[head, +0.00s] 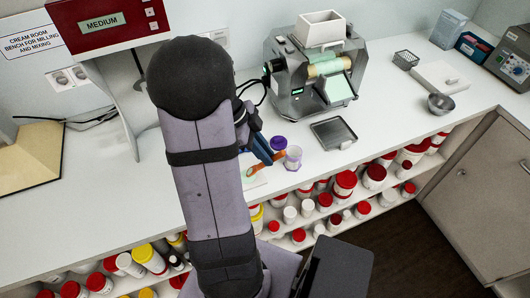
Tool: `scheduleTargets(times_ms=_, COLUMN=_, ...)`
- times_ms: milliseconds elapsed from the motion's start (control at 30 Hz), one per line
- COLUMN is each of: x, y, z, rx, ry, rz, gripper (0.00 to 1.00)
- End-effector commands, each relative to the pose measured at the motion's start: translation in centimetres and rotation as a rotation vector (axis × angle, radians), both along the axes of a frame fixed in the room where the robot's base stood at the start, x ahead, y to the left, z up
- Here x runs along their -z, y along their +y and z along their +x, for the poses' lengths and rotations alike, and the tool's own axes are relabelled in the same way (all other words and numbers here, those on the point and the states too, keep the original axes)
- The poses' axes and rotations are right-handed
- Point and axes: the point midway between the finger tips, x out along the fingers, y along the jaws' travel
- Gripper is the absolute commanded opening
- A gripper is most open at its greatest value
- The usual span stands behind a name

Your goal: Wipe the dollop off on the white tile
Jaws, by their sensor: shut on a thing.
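My gripper (268,155), with blue fingers, is low over the front of the bench, partly hidden behind my own arm. It is shut on an orange spatula (255,169), which slants down to the left. No dollop can be made out on the spatula at this size. A small jar with white contents and a purple rim (293,160) stands just right of the gripper. A purple round piece (278,142) is close behind it.
A grey roller mill (315,75) with a white hopper stands at the back. A dark tray (333,133) lies before it. A steel bowl (440,104) and a wire basket (405,59) are near the tile. Bare bench lies between tray and tile.

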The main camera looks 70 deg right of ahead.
Motion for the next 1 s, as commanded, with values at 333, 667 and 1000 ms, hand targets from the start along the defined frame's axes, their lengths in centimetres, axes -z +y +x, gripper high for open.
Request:
scheduleTargets(times_ms=333, x=0.1, y=-0.2, z=-0.9, rx=0.002, ry=0.001, rz=0.001, gripper=0.0)
scheduleTargets(times_ms=667, x=0.1, y=-0.4, z=-1.7, rx=0.0, ry=0.002, rz=0.002, gripper=0.0)
scheduleTargets(times_ms=1000, x=0.1, y=-0.4, z=-1.9, rx=0.0, ry=0.002, rz=0.002, gripper=0.0)
